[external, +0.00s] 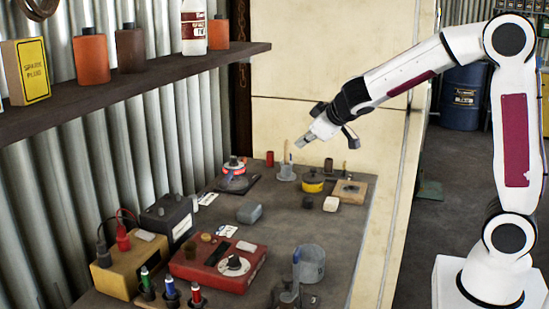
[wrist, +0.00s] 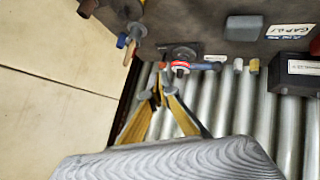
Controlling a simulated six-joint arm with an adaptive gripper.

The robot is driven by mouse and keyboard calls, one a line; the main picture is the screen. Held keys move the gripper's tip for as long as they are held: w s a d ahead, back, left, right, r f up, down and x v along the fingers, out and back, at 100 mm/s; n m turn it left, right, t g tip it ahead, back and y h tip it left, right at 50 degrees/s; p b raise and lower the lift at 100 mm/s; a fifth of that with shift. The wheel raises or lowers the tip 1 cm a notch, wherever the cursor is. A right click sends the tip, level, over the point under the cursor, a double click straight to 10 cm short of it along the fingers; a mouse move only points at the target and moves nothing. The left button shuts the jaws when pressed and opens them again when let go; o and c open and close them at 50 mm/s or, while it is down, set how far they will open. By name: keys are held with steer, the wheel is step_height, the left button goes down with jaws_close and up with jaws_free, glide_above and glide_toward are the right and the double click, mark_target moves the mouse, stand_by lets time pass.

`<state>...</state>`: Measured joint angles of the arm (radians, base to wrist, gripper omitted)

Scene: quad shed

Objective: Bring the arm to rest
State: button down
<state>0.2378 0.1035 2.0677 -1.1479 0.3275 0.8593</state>
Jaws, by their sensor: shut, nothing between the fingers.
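My gripper (external: 304,142) hangs in the air above the far end of the grey workbench (external: 335,235), at the end of my white arm, pointing down to the left. It is shut and empty, apart from everything on the bench. In the wrist view its fingers (wrist: 161,88) come together in front of the corrugated wall. A small cup with upright sticks (external: 286,171) stands on the bench below and to the left of the gripper.
A yellow round tin (external: 312,182) and a wooden block (external: 348,191) sit nearby. A red box (external: 218,262) and a yellow box (external: 130,268) stand nearer. A dark shelf (external: 140,72) with bottles juts from the left wall. Air around the gripper looks clear.

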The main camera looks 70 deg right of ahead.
steer(key=s+a+y, duration=0.2)
steer(key=s+a, duration=0.5)
steer(key=s, duration=0.3)
steer(key=s+a+g+y, duration=0.1)
steer(key=s+a+y, duration=0.1)
steer(key=s+a, duration=0.5)
steer(key=s+a+n+g+y, duration=0.1)
steer(key=s+a, duration=0.6)
steer(key=s, duration=0.7)
steer(key=shift+y, duration=0.4)
stand_by(1.7)
